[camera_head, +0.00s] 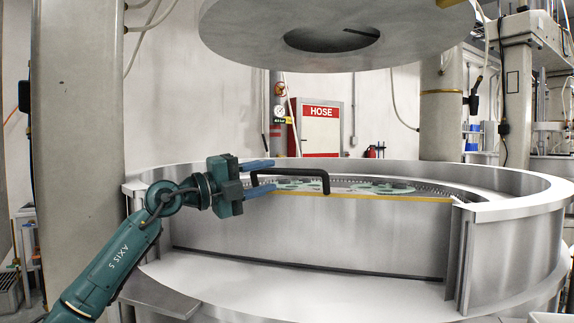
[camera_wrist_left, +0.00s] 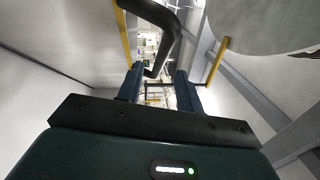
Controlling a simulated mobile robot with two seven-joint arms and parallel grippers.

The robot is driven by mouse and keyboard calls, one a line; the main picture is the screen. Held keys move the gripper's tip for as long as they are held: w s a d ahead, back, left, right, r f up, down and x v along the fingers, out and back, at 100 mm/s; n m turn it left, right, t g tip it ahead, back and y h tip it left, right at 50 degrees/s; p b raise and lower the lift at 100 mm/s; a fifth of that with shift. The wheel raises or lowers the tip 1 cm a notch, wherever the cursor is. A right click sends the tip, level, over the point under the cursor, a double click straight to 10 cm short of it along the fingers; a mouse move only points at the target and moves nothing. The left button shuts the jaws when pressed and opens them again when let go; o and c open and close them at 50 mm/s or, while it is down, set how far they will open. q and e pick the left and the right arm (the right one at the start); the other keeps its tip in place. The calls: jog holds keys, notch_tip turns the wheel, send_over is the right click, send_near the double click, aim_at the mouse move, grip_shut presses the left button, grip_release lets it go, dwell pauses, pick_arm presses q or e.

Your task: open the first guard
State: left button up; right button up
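The first guard (camera_head: 310,232) is a grey metal panel with a yellow top edge at the front of the round machine, standing upright and apparently closed. A black bar handle (camera_head: 300,170) rises from its top edge and also shows in the left wrist view (camera_wrist_left: 162,22). My left gripper (camera_head: 262,177) is at the handle's left end, its two blue fingers apart. In the left wrist view the fingers (camera_wrist_left: 157,82) are spread, with the handle's bend between or just beyond their tips; I cannot tell whether they touch it. My right gripper is not in view.
A large grey upper plate (camera_head: 320,45) hangs above the machine's round wall (camera_head: 510,210). Green discs (camera_head: 382,188) lie inside behind the guard. A thick column (camera_head: 78,120) stands at left, close to my arm. A pale ledge (camera_head: 300,290) lies in front of the guard.

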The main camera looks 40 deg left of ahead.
aim_at(282, 171)
pick_arm(q)
jog(key=p+x, duration=0.2)
jog(key=x, duration=0.2)
jog(key=shift+w+r+p, duration=0.15)
jog(key=shift+r+p, duration=0.05)
jog(key=shift+p, duration=0.15)
jog(key=shift+w+d+f+p, duration=0.1)
jog(key=shift+w+d+p, duration=0.2)
jog(key=shift+w, duration=0.4)
jog(key=shift+c, duration=0.5)
grip_shut()
